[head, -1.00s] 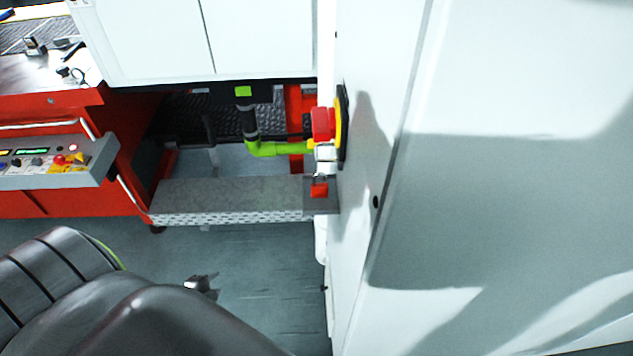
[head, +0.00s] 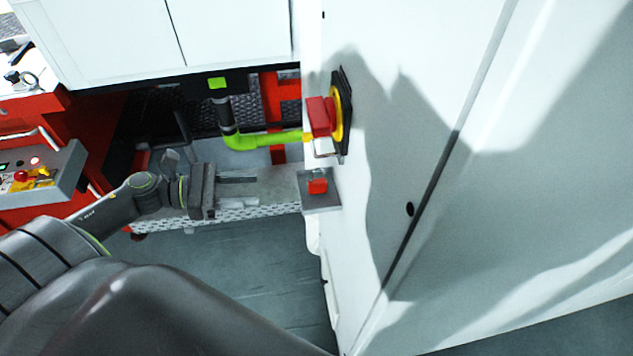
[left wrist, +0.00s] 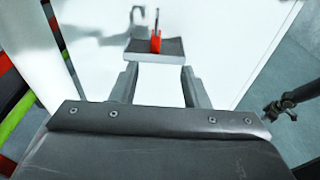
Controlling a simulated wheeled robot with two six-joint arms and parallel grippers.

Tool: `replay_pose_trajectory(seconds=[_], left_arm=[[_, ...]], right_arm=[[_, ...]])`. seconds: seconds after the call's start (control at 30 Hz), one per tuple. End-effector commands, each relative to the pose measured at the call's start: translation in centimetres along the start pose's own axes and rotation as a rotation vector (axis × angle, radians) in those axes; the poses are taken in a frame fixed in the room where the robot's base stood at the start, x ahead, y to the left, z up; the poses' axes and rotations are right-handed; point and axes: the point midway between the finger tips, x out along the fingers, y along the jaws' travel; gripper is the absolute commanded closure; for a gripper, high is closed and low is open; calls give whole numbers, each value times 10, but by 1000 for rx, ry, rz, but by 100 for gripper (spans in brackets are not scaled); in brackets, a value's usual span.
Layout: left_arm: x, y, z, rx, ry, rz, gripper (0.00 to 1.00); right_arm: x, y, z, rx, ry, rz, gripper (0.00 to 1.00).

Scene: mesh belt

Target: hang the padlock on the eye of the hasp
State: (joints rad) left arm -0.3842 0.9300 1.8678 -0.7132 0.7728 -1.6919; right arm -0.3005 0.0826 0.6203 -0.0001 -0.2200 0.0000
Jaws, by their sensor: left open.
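The red padlock (head: 317,186) stands with its shackle up on a small grey shelf (head: 318,203) on the side of the white cabinet. It also shows in the left wrist view (left wrist: 156,43). The wire-like metal hasp (head: 325,151) is above it, under the red switch handle; its eye is too small to make out. My left gripper (head: 256,177) is open and empty, to the left of the shelf and apart from it. In the left wrist view its fingers (left wrist: 158,70) point toward the shelf. A dark part, seemingly my right gripper (left wrist: 276,106), shows at the right edge there.
The red handle (head: 320,117) on a yellow and black plate sticks out from the white cabinet (head: 440,60). A green pipe (head: 262,140) runs left from near it. A perforated grey ledge (head: 260,211) lies behind my left gripper. A control panel (head: 45,182) stands at left.

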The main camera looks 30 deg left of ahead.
Motion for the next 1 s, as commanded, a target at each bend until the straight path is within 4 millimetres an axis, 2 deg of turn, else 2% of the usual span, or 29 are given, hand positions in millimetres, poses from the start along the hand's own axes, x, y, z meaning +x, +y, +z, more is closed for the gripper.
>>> replay_pose_trajectory(seconds=[0.6,0.73,1.0], left_arm=[[82,2,4,-6,-6,5,58],[95,2,3,-5,-5,4,58],[108,3,4,-5,-4,5,58]], right_arm=[[-27,3,-3,0,0,0,100],[-32,1,-4,1,0,-2,100],[-40,-2,-5,3,0,-6,100]])
